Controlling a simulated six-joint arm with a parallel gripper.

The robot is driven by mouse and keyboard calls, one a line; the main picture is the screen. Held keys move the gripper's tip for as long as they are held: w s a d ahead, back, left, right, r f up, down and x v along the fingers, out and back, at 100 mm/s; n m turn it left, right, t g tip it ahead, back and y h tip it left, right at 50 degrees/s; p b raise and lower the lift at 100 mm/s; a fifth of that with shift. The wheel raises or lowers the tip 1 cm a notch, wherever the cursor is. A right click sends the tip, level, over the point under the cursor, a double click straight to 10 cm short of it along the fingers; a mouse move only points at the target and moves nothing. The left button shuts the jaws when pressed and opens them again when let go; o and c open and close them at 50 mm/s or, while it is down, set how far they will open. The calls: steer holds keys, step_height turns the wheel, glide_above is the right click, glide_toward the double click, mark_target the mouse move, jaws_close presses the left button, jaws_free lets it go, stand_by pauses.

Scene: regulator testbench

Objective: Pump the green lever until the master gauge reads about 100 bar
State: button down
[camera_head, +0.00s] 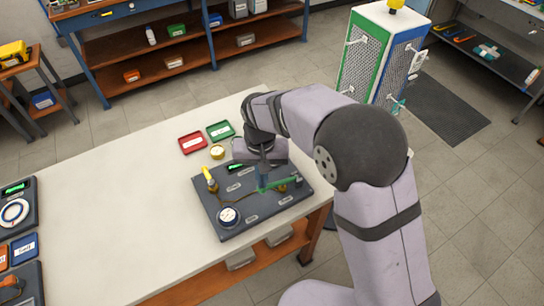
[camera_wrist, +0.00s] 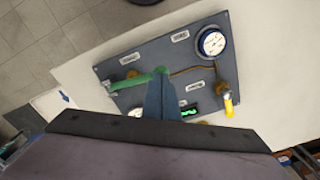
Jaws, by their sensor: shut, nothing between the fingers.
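The green lever (camera_head: 276,184) lies across the dark test panel (camera_head: 245,221); it also shows in the wrist view (camera_wrist: 138,80). My gripper (camera_head: 262,182) is shut and empty over the panel. In the wrist view its blue fingertips (camera_wrist: 160,78) are at the lever's free end; I cannot tell whether they touch it. A round white dial gauge (camera_head: 229,215) sits at the panel's front corner and shows larger in the wrist view (camera_wrist: 212,43). Its reading is too small to tell. A green-lit display (camera_wrist: 191,116) is partly hidden by my gripper.
A yellow-handled valve (camera_head: 209,178) stands on the panel near the dial.

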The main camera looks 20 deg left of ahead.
steer(key=shift+f+b, duration=1)
steer(key=shift+f, duration=1.05)
stand_by(1.7)
steer(key=shift+r, duration=0.15)
steer(key=shift+r+p, duration=2.25)
steer(key=shift+r, duration=0.35)
step_height(320, 180, up, 6)
steer(key=p, duration=0.5)
